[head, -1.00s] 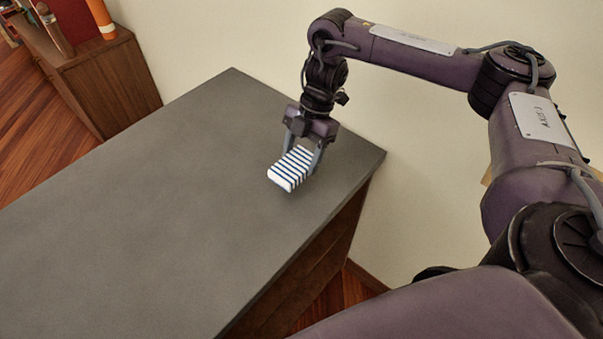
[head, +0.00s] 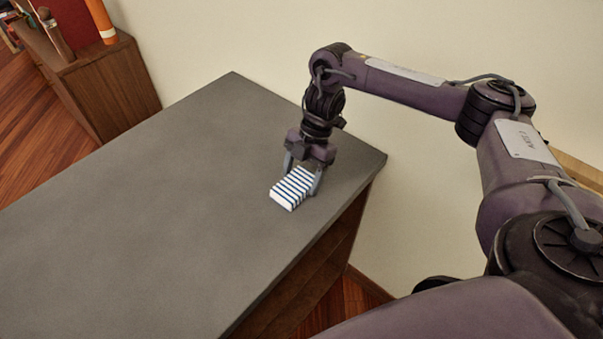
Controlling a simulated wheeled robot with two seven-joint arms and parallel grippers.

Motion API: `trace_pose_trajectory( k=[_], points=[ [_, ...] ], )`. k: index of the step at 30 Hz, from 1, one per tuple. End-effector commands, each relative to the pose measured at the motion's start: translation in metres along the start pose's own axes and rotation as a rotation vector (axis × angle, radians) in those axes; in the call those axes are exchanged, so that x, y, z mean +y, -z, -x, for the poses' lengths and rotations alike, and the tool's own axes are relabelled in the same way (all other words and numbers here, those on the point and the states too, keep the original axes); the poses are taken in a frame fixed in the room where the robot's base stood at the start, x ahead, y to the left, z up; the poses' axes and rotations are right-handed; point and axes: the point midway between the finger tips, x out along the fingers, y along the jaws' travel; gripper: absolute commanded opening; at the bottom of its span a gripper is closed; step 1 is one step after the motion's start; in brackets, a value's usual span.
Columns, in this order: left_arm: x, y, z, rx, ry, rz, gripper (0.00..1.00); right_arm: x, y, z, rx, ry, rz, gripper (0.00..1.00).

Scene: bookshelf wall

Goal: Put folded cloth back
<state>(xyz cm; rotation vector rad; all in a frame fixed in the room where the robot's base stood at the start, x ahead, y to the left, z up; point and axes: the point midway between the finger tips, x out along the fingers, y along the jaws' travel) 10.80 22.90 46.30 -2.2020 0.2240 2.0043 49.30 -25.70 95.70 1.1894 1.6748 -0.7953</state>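The folded cloth (head: 291,190), white with blue stripes, is in the head view near the right end of the grey top (head: 150,200). My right gripper (head: 303,180) reaches down from above with one finger on each side of the cloth's rear part and is shut on it. The cloth lies about level, at or just above the surface; I cannot tell whether it touches. Its rear end is partly hidden by the gripper. My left gripper is not in view.
The grey top is bare apart from the cloth. Its right edge drops to open wooden shelving (head: 320,255). A pale wall (head: 430,210) stands behind. A lower wooden cabinet (head: 105,85) at upper left carries an orange item (head: 100,20) and other upright things.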

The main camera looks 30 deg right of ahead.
Motion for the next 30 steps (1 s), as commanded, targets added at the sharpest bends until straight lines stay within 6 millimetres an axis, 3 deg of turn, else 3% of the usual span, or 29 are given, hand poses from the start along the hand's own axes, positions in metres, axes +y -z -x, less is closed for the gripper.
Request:
trace_pose_trajectory(
  k=[3,14,30],
  points=[
    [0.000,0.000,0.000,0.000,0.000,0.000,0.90,0.000,0.000,0.000,0.000,0.000,0.000,0.81],
    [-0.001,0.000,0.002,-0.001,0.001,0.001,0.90,0.001,0.002,0.007,0.000,-0.002,0.001,0.81],
    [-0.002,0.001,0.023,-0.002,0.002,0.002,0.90,0.001,0.002,0.098,-0.003,-0.004,0.001,0.81]
  ],
)
